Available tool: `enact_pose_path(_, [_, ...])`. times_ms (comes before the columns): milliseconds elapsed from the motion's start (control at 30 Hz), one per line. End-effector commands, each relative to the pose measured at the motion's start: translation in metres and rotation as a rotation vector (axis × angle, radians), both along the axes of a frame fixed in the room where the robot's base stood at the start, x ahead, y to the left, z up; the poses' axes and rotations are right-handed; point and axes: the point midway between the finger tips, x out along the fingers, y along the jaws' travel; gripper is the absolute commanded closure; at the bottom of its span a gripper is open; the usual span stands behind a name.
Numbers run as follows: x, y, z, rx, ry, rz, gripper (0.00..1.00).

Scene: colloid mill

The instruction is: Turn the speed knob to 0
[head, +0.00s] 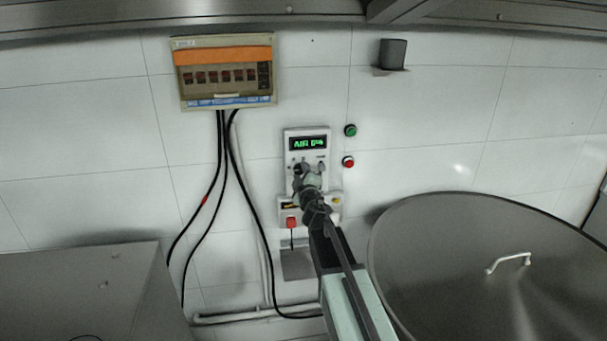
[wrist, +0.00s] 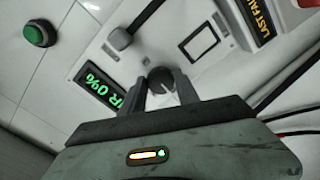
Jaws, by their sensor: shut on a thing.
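A white control panel (head: 291,133) is on the tiled wall, with a green lit display (head: 308,143) that seems to read "AIR 0%". In the wrist view the display (wrist: 99,87) is partly hidden by a finger, and "R 0%" shows. My gripper (head: 306,172) is at the panel just below the display. In the wrist view my gripper (wrist: 162,90) has its two fingers on either side of a dark round knob (wrist: 160,78) with a pale mark, and is shut on it. No label shows whether this is the speed knob.
A dark lever-like control (wrist: 121,38) and a framed square (wrist: 199,42) are beside the knob. Green (head: 350,130) and red (head: 348,162) buttons are at the right. A breaker box (head: 224,71) hangs upper left; a large steel vessel (head: 455,255) stands at right.

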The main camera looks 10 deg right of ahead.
Motion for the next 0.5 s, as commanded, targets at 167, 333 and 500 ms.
enact_pose_path(167, [-0.0008, 0.0012, -0.0008, 0.001, 0.0, 0.002, 0.46])
enact_pose_path(333, [-0.0005, 0.0007, -0.0005, 0.001, 0.0, 0.001, 0.41])
enact_pose_path(500, [-0.0011, 0.0004, -0.0002, 0.001, 0.0, 0.001, 0.41])
